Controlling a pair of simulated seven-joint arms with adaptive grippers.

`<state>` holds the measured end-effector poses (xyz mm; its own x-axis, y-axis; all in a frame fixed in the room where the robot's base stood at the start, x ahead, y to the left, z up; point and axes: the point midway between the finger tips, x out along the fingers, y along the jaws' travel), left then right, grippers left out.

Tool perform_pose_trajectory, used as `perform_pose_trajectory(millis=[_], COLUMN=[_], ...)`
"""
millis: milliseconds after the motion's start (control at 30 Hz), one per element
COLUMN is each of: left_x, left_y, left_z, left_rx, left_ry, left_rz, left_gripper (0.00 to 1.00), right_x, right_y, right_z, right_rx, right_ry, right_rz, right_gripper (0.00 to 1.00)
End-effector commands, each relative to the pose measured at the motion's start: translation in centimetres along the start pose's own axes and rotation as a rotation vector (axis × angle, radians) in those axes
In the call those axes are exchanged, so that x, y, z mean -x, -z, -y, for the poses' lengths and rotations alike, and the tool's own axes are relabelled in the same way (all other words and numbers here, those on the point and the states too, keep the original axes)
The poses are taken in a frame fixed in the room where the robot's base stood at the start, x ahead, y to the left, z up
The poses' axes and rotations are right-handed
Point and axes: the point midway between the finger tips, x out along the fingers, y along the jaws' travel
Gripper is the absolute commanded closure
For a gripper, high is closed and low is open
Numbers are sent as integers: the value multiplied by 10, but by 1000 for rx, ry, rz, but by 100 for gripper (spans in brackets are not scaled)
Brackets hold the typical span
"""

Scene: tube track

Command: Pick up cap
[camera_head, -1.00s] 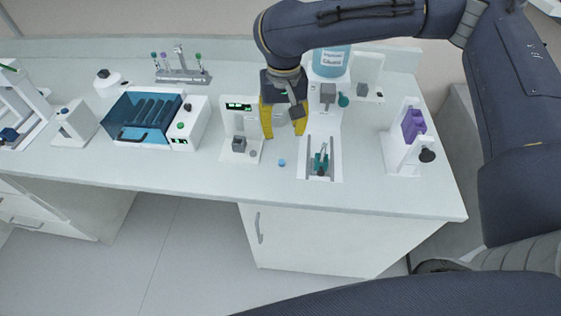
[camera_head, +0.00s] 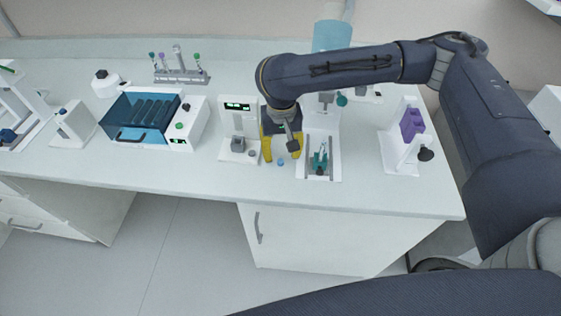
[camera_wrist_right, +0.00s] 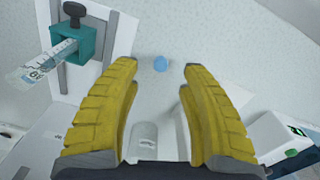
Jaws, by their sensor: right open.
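A small blue cap (camera_head: 281,162) lies on the white bench top, between the tube clamp station and the small white device with a green display. My right gripper (camera_head: 282,158) has yellow fingers, points down and is open just above and behind the cap. In the right wrist view the cap (camera_wrist_right: 160,64) shows between and slightly beyond the two fingertips (camera_wrist_right: 160,66), with nothing held. The left gripper is not in view.
The teal clamp (camera_head: 320,160) on a rail stands close to the right, and in the wrist view it (camera_wrist_right: 72,42) holds a labelled tube (camera_wrist_right: 45,64). The display device (camera_head: 238,128) is close on the left. Bench in front of the cap is clear.

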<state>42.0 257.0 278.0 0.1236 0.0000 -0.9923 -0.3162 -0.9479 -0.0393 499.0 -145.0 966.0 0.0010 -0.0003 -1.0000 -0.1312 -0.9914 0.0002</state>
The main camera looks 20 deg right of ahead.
Motion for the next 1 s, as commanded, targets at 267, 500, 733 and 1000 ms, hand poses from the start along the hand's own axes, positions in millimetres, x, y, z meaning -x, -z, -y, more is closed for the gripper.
perform_pose_trajectory(millis=[267, 500, 733, 1000], left_x=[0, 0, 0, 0], left_y=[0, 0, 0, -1], left_z=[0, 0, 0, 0], left_rx=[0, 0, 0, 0], left_ry=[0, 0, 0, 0], left_rz=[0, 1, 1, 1], left_gripper=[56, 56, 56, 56], right_x=[-29, -44, -46, -46], right_y=[2, 3, 3, 3], right_z=[1, 1, 1, 1], right_rx=[-2, -1, -1, -1], right_ry=[0, 0, 0, 0], right_rz=[4, 1, 0, 0], right_gripper=[56, 56, 56, 75])
